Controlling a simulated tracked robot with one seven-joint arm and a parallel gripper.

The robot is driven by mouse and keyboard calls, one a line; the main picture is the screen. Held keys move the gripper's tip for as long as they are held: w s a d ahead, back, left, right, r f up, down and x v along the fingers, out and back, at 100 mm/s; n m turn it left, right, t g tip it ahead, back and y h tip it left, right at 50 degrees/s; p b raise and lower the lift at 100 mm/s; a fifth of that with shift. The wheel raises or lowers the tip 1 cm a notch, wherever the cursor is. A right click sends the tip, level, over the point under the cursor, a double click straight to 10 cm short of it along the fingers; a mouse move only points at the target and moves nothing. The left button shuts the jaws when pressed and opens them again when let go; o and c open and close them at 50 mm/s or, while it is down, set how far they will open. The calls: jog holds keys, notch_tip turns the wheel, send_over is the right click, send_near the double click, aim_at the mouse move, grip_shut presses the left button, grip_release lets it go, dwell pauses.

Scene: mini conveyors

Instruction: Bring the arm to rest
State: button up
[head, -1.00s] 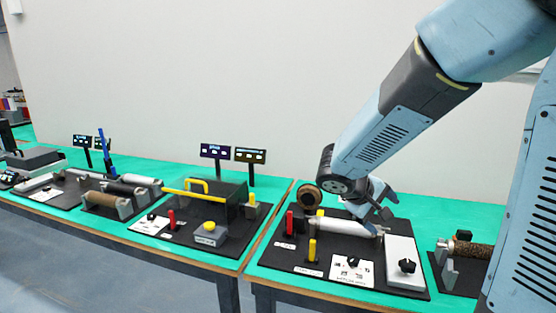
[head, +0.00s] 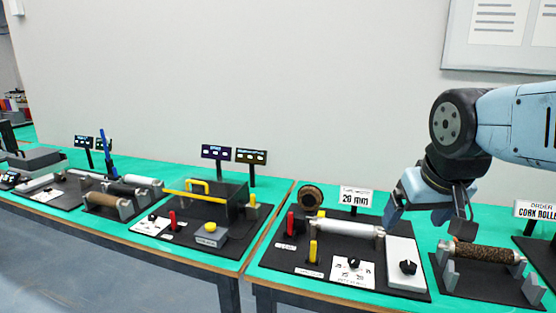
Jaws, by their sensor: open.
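My gripper (head: 430,222) hangs at the right of the head view, above the table between the white roller station and the cork roller. Its two fingers are spread apart and nothing shows between them. My arm comes in from the right edge, with a dark round joint above the gripper. The gripper appears apart from the things below it, though its exact height is hard to tell.
Below are a black board with a white roller (head: 345,228), red and yellow handles, a grey block with a black knob (head: 407,266), and a cork roller (head: 482,251) on stands. A "20 mm" sign (head: 356,197) stands behind. A covered station (head: 215,200) is left.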

jog(key=shift+s+a+r, duration=0.2)
jog(key=shift+s+r, duration=0.05)
jog(key=shift+s, duration=0.05)
dwell(0.8)
